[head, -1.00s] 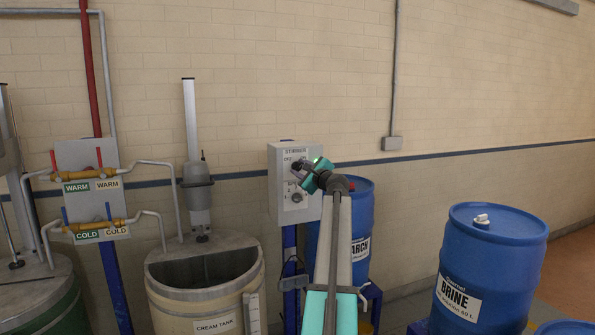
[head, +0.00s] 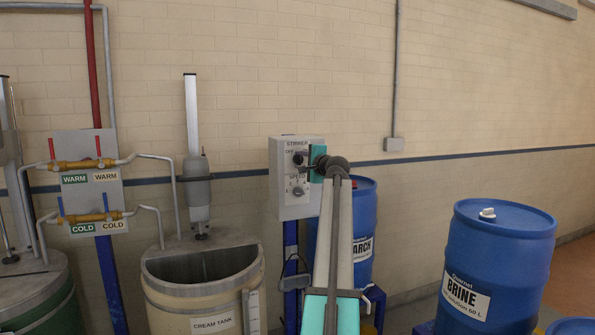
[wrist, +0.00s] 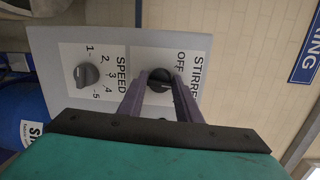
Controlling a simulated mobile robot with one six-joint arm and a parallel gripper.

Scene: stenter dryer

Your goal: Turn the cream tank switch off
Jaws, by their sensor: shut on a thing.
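The grey stirrer control box (head: 283,203) is mounted on a blue post beside the cream tank (head: 160,300). Its upper dark rotary switch (wrist: 160,97) is on the plate lettered STIRRER and OFF. My gripper (wrist: 160,76) faces the panel, with one finger on each side of this switch, and is shut on it. In the head view my gripper (head: 305,160) reaches the box's upper right front. The fingers and the teal gripper body hide part of the plate, so the switch's pointer setting is not clear. A separate SPEED knob (wrist: 87,76), marked 1 to 5, is apart from the fingers.
A blue starch drum (head: 362,225) stands behind my arm, just right of the box. A blue brine drum (head: 490,250) stands farther right. Warm and cold valves (head: 85,164) are on a panel at the left. The wall above the box is clear.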

